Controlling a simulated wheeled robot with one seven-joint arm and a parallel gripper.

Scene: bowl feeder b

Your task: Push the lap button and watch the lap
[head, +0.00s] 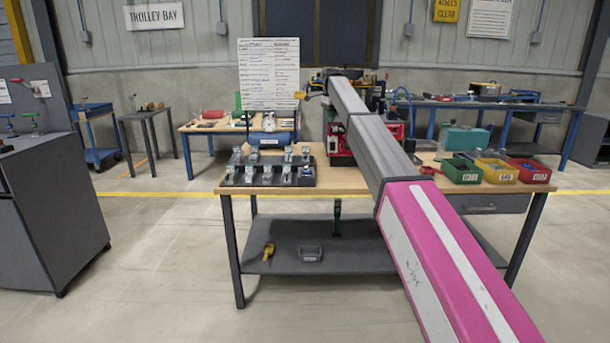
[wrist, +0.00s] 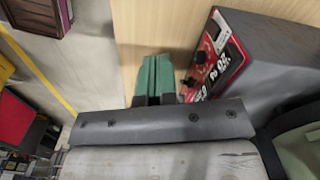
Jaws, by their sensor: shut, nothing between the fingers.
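In the wrist view, my gripper (wrist: 152,60) shows as two green fingers lying side by side, shut and empty, over the wooden tabletop (wrist: 150,25). Just right of the fingers is a machine's red panel (wrist: 222,62) with black knobs and white markings, set in a dark grey housing (wrist: 262,55). The fingers appear apart from the panel. I cannot tell which control is the lap button. In the head view, the red machine (head: 341,142) stands on the workbench (head: 335,180), partly hidden behind my arm. I cannot make out my fingertips there, nor any lap movement.
A black rack (head: 265,180) with several small metal parts stands on the bench's left. Green (head: 462,172), yellow (head: 497,171) and red (head: 528,171) bins stand at its right. A white written board (head: 270,72) rises behind. The lower shelf (head: 285,262) holds a few loose items.

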